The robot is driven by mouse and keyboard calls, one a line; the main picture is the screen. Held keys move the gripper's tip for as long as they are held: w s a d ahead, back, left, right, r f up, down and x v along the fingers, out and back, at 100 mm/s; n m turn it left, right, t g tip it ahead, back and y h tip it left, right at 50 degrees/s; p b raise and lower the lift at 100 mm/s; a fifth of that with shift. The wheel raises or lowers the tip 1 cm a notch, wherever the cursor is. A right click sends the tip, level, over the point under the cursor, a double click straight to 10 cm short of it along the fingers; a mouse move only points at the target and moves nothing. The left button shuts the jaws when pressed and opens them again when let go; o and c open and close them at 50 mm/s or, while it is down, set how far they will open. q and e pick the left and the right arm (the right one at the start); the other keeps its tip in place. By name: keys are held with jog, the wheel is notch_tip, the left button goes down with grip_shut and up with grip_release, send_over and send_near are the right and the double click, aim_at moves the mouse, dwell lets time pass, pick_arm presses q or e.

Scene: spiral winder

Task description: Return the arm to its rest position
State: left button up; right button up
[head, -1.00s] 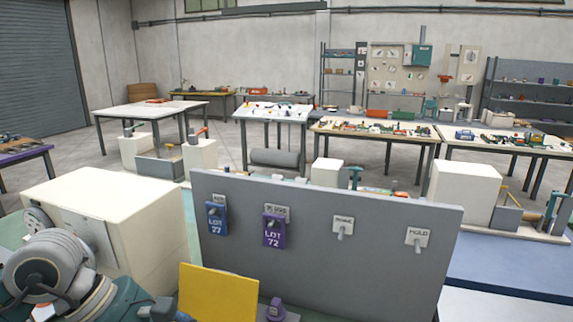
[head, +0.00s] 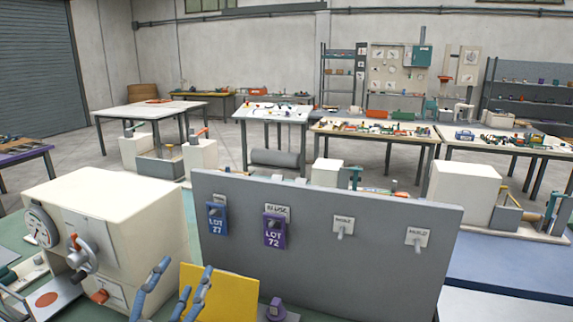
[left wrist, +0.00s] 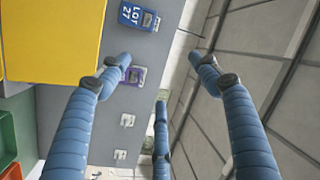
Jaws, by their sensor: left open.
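My left gripper (head: 182,275) shows at the bottom of the head view, in front of the cream machine and the yellow panel. Its blue fingers are spread with nothing between them. In the left wrist view the open fingers (left wrist: 158,72) point toward the grey board and the wall. My right gripper is in neither view. The cream winder machine (head: 125,215) stands at the left, with a dial (head: 41,228) and a crank handle (head: 83,255) on its front.
A grey upright board (head: 325,265) holds a blue LOT tag (head: 217,219) and a purple LOT 72 tag (head: 275,231) on hooks; two other hooks are bare. A yellow panel (head: 232,295) stands before it.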

pick_arm(q)
jog(key=s+a+f+n+g+y, duration=0.1)
jog(key=s+a+f+n+g, duration=0.1)
jog(key=f, duration=0.5)
jog(key=s+a+f+n+g+y, duration=0.1)
jog(key=s+f+n+g, duration=0.15)
jog(key=f, duration=0.35)
jog(key=s+d+f+n+g, duration=0.25)
jog(key=s+f+g, duration=0.85)
jog(key=s+f, duration=0.9)
jog(key=s+f+g+b, duration=0.1)
jog(key=s+f+b, duration=0.15)
jog(key=f, duration=1.35)
jog(key=s+f+b, duration=0.2)
jog(key=f+b, duration=0.1)
jog(key=f, duration=1.3)
jog(key=s+a+f+b, duration=0.1)
jog(key=s+f+b, duration=0.1)
jog(key=s+f, duration=0.6)
jog(key=s+a+f+g+b, duration=0.1)
jog(key=s+a+f+b, duration=0.1)
jog(key=s+f, duration=0.6)
notch_tip(320, 180, down, 4)
jog(key=shift+s+a+r, duration=0.2)
jog(key=shift+s+a, duration=0.05)
jog(key=shift+s, duration=0.1)
jog(key=shift+g, duration=0.25)
